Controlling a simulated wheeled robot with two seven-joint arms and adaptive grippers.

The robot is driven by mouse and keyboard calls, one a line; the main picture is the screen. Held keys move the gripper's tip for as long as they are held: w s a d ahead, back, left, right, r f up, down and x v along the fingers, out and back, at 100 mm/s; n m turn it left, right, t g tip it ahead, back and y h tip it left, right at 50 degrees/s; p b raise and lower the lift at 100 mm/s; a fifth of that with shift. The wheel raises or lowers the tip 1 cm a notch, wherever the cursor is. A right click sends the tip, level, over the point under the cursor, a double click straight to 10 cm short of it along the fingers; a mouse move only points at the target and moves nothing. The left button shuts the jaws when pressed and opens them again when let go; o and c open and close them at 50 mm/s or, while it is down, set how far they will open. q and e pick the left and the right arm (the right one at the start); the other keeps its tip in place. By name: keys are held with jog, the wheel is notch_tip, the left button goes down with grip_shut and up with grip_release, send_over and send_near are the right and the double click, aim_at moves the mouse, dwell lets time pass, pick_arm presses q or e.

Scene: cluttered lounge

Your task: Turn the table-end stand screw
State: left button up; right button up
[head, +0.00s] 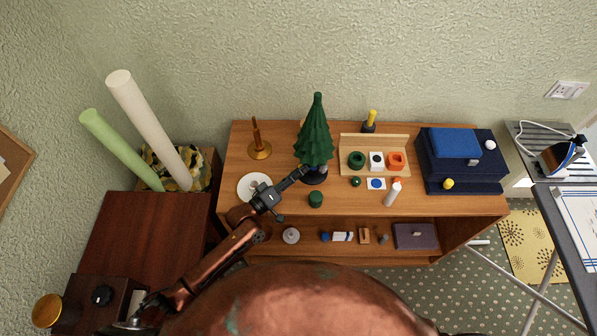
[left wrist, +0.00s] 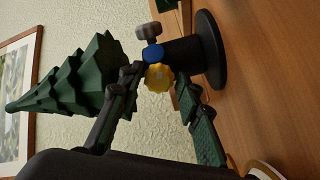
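A small green tree (head: 314,140) stands upright in a dark round stand (head: 315,178) on the wooden cabinet. In the left wrist view the tree (left wrist: 75,83) lies sideways, and the stand (left wrist: 210,48) shows a yellow scalloped screw (left wrist: 158,77), a blue screw (left wrist: 153,54) and a grey screw (left wrist: 148,32) around its collar. My left gripper (head: 299,173) is at the stand's left side. In the left wrist view its fingers (left wrist: 160,86) are spread, with the yellow screw between or just beyond the tips; contact cannot be told. My right gripper is not in view.
A white plate (head: 254,186) and a brass candlestick (head: 260,147) stand left of the tree. A dark green cylinder (head: 316,199) stands in front. A wooden rack (head: 375,141) with colored blocks and a dark blue box (head: 460,165) are to the right.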

pick_arm(q)
jog(key=shift+o, duration=1.3)
jog(key=v, duration=1.1)
jog(key=shift+s+a, duration=0.15)
jog(key=shift+a, duration=0.05)
jog(key=shift+s+a+r, duration=0.1)
jog(key=shift+s+a, duration=0.05)
